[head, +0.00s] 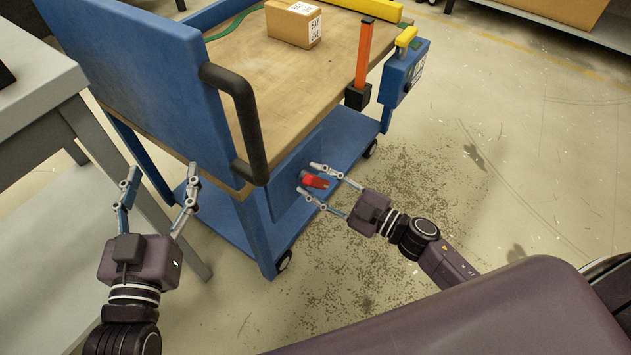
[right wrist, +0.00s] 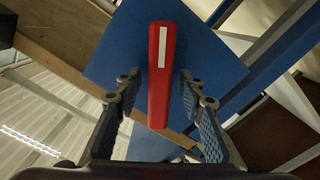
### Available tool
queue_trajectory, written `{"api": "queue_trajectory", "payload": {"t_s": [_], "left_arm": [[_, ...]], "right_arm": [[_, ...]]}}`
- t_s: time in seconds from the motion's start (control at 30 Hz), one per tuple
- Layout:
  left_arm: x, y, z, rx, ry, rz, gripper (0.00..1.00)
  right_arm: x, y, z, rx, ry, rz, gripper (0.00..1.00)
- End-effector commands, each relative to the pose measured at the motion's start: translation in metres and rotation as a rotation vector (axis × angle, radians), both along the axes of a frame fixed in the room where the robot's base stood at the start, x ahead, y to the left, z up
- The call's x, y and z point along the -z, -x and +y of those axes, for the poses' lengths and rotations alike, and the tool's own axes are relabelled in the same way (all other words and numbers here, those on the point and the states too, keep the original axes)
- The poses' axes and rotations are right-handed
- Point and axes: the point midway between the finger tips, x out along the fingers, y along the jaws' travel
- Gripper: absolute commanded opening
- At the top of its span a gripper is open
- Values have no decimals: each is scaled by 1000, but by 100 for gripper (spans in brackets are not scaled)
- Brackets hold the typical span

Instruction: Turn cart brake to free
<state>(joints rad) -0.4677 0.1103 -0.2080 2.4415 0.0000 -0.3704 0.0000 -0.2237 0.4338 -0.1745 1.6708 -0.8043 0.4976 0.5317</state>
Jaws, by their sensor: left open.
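The blue cart (head: 150,75) has a small red brake lever (head: 317,182) on a blue plate at its side, below the wooden top. In the right wrist view the lever (right wrist: 158,95) is a red bar with a white stripe, standing in front of the blue plate (right wrist: 110,55). My right gripper (head: 307,179) is open, with one finger on each side of the lever. Gaps show between both fingers and the lever in the right wrist view. My left gripper (head: 162,172) is open and empty, beside the cart's near left end.
A black push handle (head: 248,120) sticks out from the cart's end panel. A cardboard box (head: 293,24), an orange post (head: 364,52) and a blue box with a yellow lever (head: 402,72) are on the cart. A grey table (head: 40,85) stands at the left. The floor at right is clear.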

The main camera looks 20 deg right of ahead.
Motion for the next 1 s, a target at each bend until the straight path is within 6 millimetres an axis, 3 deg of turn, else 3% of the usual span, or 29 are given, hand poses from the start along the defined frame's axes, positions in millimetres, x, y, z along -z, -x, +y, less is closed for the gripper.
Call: {"api": "queue_trajectory", "payload": {"t_s": [0.23,0.53,1.0], "left_arm": [[-1,0,0,0,1,-4,64],[-1,0,0,0,1,-4,64],[3,0,0,0,-4,18,64]], "right_arm": [[0,-1,0,0,0,0,34],[0,0,0,0,0,0,1],[0,0,0,0,65,-51,0]]}}
